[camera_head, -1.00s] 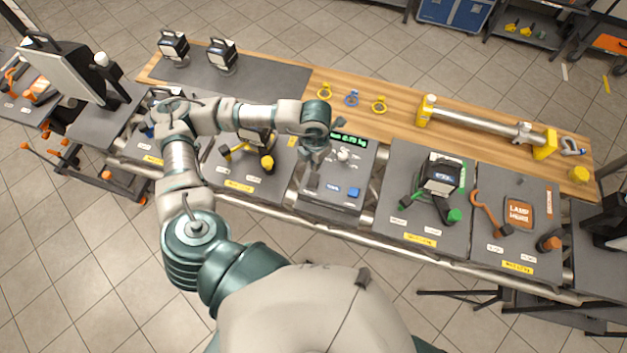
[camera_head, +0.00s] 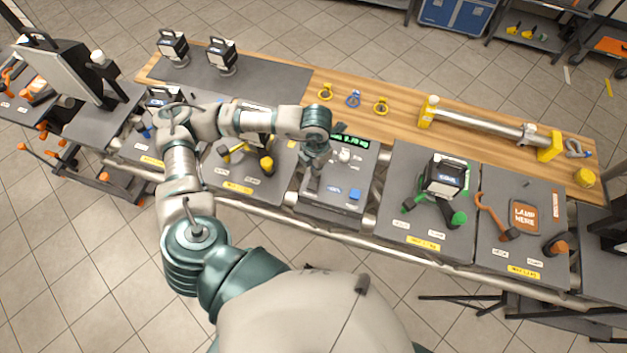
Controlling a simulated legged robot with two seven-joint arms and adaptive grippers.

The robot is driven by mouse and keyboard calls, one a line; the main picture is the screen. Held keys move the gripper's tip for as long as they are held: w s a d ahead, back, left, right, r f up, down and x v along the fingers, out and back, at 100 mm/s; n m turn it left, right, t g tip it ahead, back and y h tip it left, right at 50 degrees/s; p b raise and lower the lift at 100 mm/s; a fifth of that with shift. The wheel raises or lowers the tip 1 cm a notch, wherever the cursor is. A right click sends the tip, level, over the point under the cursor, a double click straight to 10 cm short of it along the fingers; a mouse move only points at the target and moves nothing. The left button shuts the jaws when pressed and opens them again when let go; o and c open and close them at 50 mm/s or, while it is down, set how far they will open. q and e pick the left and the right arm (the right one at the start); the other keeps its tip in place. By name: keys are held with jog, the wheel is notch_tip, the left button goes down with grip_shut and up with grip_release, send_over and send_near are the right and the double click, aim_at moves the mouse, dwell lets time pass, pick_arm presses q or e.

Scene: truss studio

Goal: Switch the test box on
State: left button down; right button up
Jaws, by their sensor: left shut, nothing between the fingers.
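The test box (camera_head: 340,205) is a grey panel in the middle of the bench. It has a lit green display (camera_head: 349,141) at its far edge, a pale knob (camera_head: 345,156) and a blue block (camera_head: 355,194) near its front right. The gripper and wrist hide part of the box's left side, and no switch shows clearly. My right gripper is out of view.
A panel with a lamp (camera_head: 445,176) and green clamps stands to the right, then a panel with an orange lamp sign (camera_head: 523,215). A panel with yellow clamps (camera_head: 266,165) lies to the left. Behind are yellow and blue rings (camera_head: 353,98) and a metal tube (camera_head: 480,123).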

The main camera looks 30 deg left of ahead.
pick_arm(q)
jog(key=shift+f+b, duration=1.3)
jog(key=shift+f, duration=0.05)
dwell(1.1)
jog(key=shift+r+p, duration=1.9)
jog(key=shift+r, duration=1.7)
